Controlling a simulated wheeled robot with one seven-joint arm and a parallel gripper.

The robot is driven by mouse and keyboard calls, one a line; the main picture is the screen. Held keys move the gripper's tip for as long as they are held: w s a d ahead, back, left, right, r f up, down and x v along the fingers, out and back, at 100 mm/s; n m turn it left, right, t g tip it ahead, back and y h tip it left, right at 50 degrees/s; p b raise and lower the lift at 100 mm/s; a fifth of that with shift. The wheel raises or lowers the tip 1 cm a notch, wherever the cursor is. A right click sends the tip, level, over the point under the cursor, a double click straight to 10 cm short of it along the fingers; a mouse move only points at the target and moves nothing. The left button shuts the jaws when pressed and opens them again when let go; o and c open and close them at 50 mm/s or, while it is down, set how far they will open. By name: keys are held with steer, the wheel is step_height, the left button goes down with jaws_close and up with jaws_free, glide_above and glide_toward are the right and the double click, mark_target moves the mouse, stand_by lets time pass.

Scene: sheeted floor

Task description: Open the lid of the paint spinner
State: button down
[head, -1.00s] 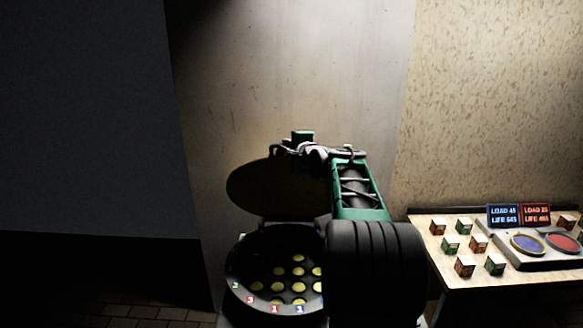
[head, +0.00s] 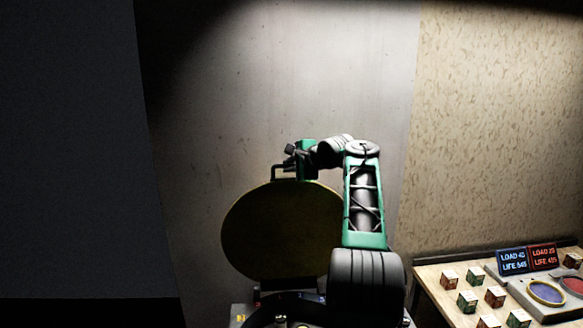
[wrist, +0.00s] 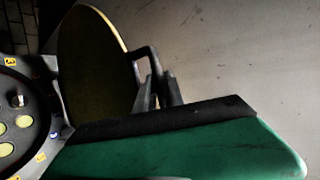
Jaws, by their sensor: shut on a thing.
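The paint spinner's round lid (head: 280,235) stands raised and nearly upright on its hinge, its dark yellowish face towards me. The top of the spinner's base (head: 262,315) shows at the bottom edge of the head view. In the wrist view the lid (wrist: 92,70) rises beside the open spinner bowl (wrist: 45,125), which holds several yellow discs. My gripper (head: 291,160) is at the lid's top edge, shut on the lid handle (head: 277,170). The handle also shows in the wrist view (wrist: 146,52), between the fingers (wrist: 163,90). My arm hides the spinner's right side.
A table (head: 430,275) stands at the right with several small boxes (head: 468,301) and a scale-like device (head: 550,300) with blue and red pans. Two signs (head: 527,258) stand behind it. A plain wall (head: 290,70) is behind the lid. A dark panel (head: 70,150) is at the left.

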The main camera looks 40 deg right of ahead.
steer(key=shift+w+a+f, duration=0.15)
steer(key=shift+a+f, duration=0.05)
steer(key=c, duration=1.9)
jaws_free()
steer(key=o, duration=0.3)
steer(key=shift+w+a, duration=0.2)
steer(key=shift+o, duration=0.7)
steer(key=shift+s+d, duration=0.1)
steer(key=shift+d, duration=0.05)
steer(key=shift+s+d+r, duration=0.1)
steer(key=shift+s+d, duration=0.05)
steer(key=shift+d, duration=0.05)
steer(key=b+v, duration=0.1)
steer(key=v, duration=0.6)
steer(key=shift+s+r+b, duration=0.2)
steer(key=shift+s+b, duration=0.2)
